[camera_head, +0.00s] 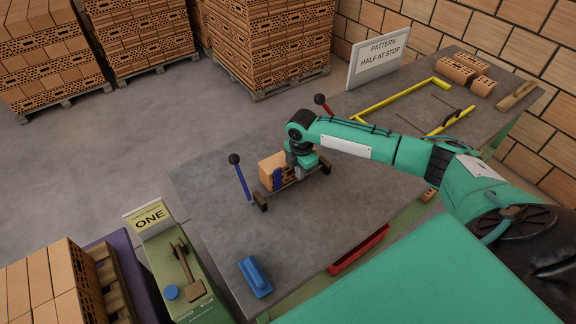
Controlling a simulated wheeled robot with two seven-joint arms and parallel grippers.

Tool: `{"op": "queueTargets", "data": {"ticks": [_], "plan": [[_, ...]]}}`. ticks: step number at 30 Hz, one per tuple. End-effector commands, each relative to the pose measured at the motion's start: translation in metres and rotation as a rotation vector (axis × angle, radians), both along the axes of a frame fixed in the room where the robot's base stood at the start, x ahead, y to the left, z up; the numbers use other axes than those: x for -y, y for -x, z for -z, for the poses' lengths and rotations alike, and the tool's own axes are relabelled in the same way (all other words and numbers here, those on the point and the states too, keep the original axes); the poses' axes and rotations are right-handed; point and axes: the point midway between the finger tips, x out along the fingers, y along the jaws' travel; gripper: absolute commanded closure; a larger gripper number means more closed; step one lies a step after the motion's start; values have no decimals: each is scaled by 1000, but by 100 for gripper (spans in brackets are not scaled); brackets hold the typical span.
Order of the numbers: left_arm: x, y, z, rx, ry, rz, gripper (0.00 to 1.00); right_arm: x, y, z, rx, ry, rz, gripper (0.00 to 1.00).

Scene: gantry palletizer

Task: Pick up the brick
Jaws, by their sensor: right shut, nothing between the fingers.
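An orange brick (270,168) sits on the grey table (215,205) near the middle, in a small dark fixture (300,184) with a blue-handled lever and a red-handled lever. A blue piece (277,180) stands against the brick's near face. My right gripper (296,172) points down at the brick's right end, with its fingers shut and empty. The gripper hides that end of the brick, so I cannot tell if they touch. My left gripper is not in view.
Several bricks (457,71) and a wooden-handled tool lie at the table's far right, beyond a yellow frame (393,101). A sign (378,57) stands behind. Brick pallets (273,45) stand behind.

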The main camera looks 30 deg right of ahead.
Motion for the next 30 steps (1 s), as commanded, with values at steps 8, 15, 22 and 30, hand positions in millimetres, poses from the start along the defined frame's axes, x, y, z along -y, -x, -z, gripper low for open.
{"op": "queueTargets", "data": {"ticks": [8,15,22,30], "plan": [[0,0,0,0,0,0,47,0,0,0,0,0,0,100],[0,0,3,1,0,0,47,-1,-8,0,1,0,-1,100],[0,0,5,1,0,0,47,-1,-16,0,1,0,0,100],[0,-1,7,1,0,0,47,-3,-25,0,2,-1,0,100]]}}
